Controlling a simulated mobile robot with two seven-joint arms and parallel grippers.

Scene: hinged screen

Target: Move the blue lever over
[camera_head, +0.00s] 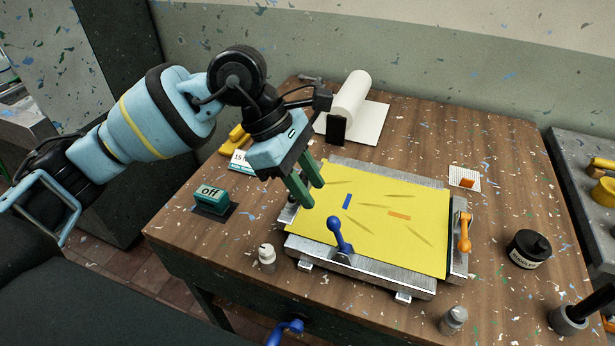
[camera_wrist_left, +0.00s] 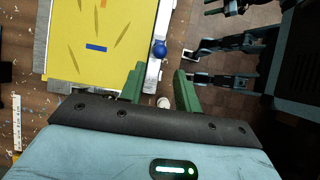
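The blue lever (camera_head: 338,235) stands at the near edge of the metal frame around a yellow screen (camera_head: 375,215). It leans slightly to the left, its round knob on top. In the left wrist view its blue knob (camera_wrist_left: 159,48) shows just beyond the fingertips, roughly between them. My left gripper (camera_head: 314,195) is open and empty, above the screen's left corner, up and left of the lever and apart from it. Its two green fingers show spread in the left wrist view (camera_wrist_left: 160,70). My right gripper is not recognisable in either view.
An orange lever (camera_head: 464,233) sits on the frame's right side. A small bottle (camera_head: 267,258), a green "off" sign (camera_head: 211,197), a glass jar (camera_head: 453,320) and a black jar (camera_head: 528,249) stand around the frame. A paper roll (camera_head: 350,98) lies behind. Another blue handle (camera_head: 286,331) shows below the table edge.

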